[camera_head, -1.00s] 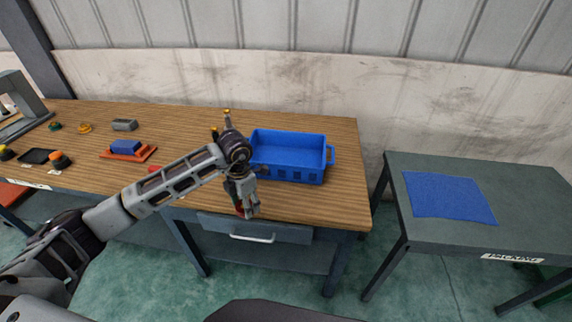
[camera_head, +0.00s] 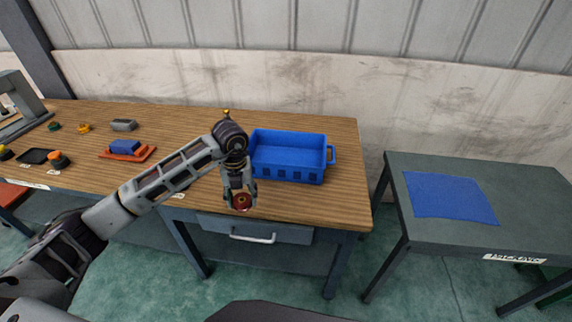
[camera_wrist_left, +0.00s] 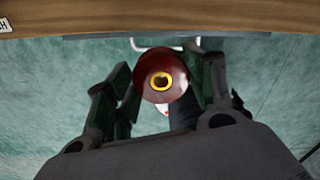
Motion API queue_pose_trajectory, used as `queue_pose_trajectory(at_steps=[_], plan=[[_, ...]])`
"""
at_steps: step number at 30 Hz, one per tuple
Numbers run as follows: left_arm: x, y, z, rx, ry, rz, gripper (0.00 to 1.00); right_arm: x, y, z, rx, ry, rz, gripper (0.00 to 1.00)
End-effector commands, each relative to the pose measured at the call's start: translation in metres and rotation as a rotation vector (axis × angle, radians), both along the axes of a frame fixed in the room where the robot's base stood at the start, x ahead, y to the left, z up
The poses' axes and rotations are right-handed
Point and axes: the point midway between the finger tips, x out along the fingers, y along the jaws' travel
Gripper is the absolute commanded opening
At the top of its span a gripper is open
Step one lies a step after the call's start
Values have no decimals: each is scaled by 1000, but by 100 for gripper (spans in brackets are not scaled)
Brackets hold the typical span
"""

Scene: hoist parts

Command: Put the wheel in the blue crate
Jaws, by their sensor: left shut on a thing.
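The wheel (camera_head: 243,202) is dark red with a yellow ring around its centre hole. My left gripper (camera_head: 241,199) is shut on the wheel and holds it near the front edge of the wooden workbench, in front of the crate. In the left wrist view the wheel (camera_wrist_left: 161,78) sits between the two fingers (camera_wrist_left: 163,88). The blue crate (camera_head: 288,157) stands on the right part of the workbench, behind and to the right of my left gripper. Its visible inside looks empty. My right gripper is not in view.
The workbench (camera_head: 315,205) has a drawer handle (camera_head: 253,237) below its front edge. An orange tray with a blue block (camera_head: 126,147), a grey block (camera_head: 124,125) and several small parts lie on the left. A grey table (camera_head: 450,238) with a blue mat (camera_head: 449,198) stands apart at right.

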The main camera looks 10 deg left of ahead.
Motion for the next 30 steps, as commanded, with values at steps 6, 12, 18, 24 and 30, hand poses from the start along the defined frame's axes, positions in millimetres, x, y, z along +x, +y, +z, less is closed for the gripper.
queue_pose_trajectory(at_steps=[6,12,18,24,30], plan=[[1,2,6,-3,-3,199,10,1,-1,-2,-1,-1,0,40],[2,4,10,-4,-2,384,10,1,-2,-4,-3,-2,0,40],[3,6,14,-4,-2,569,10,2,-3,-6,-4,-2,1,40],[3,9,18,-5,-2,754,10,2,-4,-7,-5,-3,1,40],[3,10,22,-6,-2,897,10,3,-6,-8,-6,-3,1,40]])
